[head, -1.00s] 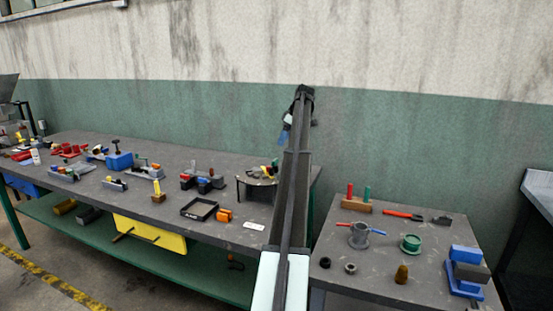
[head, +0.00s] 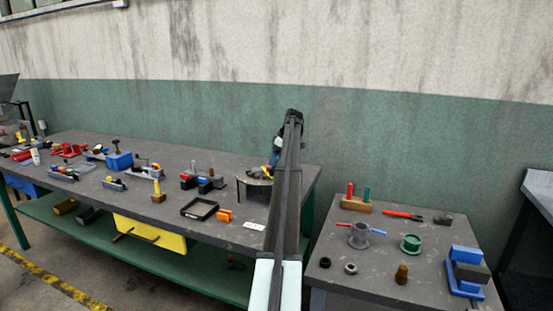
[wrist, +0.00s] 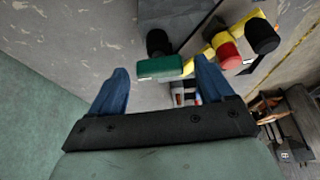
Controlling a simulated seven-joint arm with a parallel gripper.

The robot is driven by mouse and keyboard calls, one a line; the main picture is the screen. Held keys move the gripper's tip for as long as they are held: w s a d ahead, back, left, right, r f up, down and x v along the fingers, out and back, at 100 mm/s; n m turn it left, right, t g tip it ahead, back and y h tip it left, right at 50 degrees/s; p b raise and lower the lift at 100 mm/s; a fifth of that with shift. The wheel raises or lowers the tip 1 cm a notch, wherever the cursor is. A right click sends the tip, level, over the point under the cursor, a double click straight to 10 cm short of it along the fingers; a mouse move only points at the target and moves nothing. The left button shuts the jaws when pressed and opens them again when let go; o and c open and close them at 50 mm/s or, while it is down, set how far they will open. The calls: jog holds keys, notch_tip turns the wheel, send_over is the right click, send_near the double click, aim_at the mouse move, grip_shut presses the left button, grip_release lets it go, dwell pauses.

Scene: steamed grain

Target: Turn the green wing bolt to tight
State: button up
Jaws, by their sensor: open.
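The green wing bolt (wrist: 160,67) shows in the wrist view as a flat green bar, just ahead of and between my fingertips. A black round knob (wrist: 158,42) stands right behind it. My gripper (wrist: 162,76) is open, with its blue fingers spread to either side of the bar. I see no contact between finger and bar. The wing bolt cannot be made out in the head view, where my arm covers part of that stand.
In the wrist view, a red knob (wrist: 229,55), yellow bars (wrist: 216,41) and a black cap (wrist: 262,36) are close on the right. The long bench (head: 225,160) holds several fixtures, including a black tray (head: 187,214). A smaller table (head: 372,275) stands right.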

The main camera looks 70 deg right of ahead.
jog(key=shift+c, duration=0.5)
jog(key=c, duration=0.9)
jog(key=shift+c, duration=0.2)
jog(key=m, duration=0.2)
jog(key=m+h, duration=0.1)
jog(key=shift+a+m, duration=0.2)
jog(key=shift+m, duration=0.2)
jog(key=m+h, duration=0.1)
jog(key=m, duration=0.1)
jog(key=m+g+h, duration=0.1)
jog(key=m, duration=0.2)
jog(key=shift+w+a, duration=0.1)
jog(key=shift+w, duration=0.05)
jog(key=m+g, duration=0.1)
jog(key=m, duration=0.1)
jog(key=m+h, duration=0.1)
jog(key=m, duration=0.2)
jog(key=shift+w+g, duration=0.1)
jog(key=shift+g, duration=0.3)
jog(key=shift+w+m+g, duration=0.1)
jog(key=shift+m+g, duration=0.7)
jog(key=shift+m, duration=1.2)
jog(key=shift+h, duration=0.3)
